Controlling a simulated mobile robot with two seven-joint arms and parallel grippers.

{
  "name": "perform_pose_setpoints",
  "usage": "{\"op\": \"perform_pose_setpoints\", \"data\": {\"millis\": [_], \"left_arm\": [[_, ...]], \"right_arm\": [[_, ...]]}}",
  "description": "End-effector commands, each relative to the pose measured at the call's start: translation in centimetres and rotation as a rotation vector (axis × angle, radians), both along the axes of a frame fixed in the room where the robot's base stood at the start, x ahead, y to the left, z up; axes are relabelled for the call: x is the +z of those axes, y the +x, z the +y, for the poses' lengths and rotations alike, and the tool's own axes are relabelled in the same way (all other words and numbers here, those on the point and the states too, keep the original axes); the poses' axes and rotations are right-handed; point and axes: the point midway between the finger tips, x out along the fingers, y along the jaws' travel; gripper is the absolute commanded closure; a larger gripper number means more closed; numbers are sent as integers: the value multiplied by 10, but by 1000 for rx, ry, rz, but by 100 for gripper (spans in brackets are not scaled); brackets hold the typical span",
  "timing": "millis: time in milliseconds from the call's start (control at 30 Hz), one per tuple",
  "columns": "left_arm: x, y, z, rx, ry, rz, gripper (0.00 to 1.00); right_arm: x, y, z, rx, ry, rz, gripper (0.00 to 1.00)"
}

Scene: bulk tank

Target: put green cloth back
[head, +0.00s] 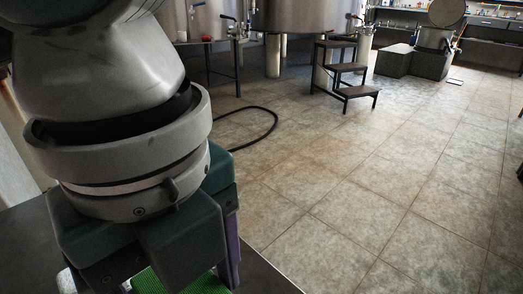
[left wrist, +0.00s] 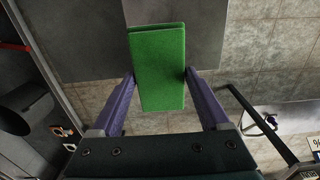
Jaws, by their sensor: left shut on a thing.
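The green cloth (left wrist: 160,65) is a flat, folded rectangle. In the left wrist view it sits between the two purple fingers of my left gripper (left wrist: 160,80), which touch its sides. In the head view only a bit of the cloth (head: 148,283) shows at the bottom, under my left gripper; the rest is hidden by the gripper body. Part of the dark grey surface (head: 262,276) shows below and beside the gripper. Whether the cloth touches that surface I cannot tell. My right gripper is in neither view.
Tiled floor (head: 350,210) is open to the right. A dark hose (head: 272,125) lies on it. A step stool (head: 343,75) stands before the steel tanks (head: 305,15). Grey blocks (head: 393,60) and a workbench (head: 495,32) are at the back right.

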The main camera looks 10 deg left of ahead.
Motion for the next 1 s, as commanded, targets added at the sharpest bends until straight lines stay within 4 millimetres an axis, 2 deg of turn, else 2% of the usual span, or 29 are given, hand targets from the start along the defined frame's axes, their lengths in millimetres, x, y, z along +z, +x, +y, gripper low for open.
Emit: {"op": "perform_pose_setpoints", "data": {"millis": [33, 100, 300, 567, 800, 1000], "left_arm": [[-24, -1, 1, 3, 3, 5, 73], [-45, -1, 1, 2, 4, 5, 73], [-92, 0, 1, 3, 2, 2, 73], [-112, 0, 1, 2, 2, 1, 73], [-148, 0, 1, 2, 1, 2, 73], [-147, 0, 1, 2, 1, -1, 73]], "right_arm": [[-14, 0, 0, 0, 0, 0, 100], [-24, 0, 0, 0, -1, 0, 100], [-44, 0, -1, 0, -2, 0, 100], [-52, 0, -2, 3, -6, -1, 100], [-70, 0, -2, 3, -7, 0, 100], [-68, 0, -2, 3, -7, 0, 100]]}}
